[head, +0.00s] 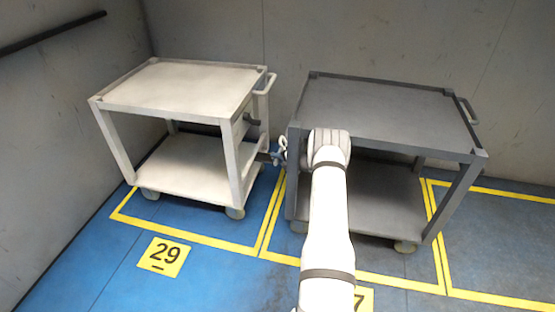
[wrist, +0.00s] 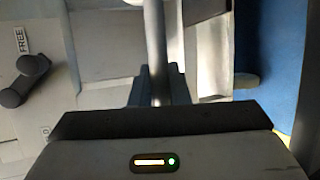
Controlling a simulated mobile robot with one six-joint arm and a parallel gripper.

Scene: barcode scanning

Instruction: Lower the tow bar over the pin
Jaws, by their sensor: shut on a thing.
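My gripper (head: 280,153) is in the gap between the white cart (head: 185,91) and the dark grey cart (head: 385,108), near lower-deck height. In the wrist view, its dark jaws (wrist: 159,85) are shut on a grey round bar, the tow bar (wrist: 155,45), which runs up out of the top of the picture. A small dark part (head: 264,157) juts from the white cart's lower deck beside my gripper; I cannot tell whether it is the hitch or the bar's end. I cannot make out the pin, nor whether the bar is over it.
A dark lever (wrist: 22,82) with a "FREE" label (wrist: 20,40) is on the white cart's end. A push handle (head: 266,84) sticks out above. Walls stand close behind; the front floor is clear.

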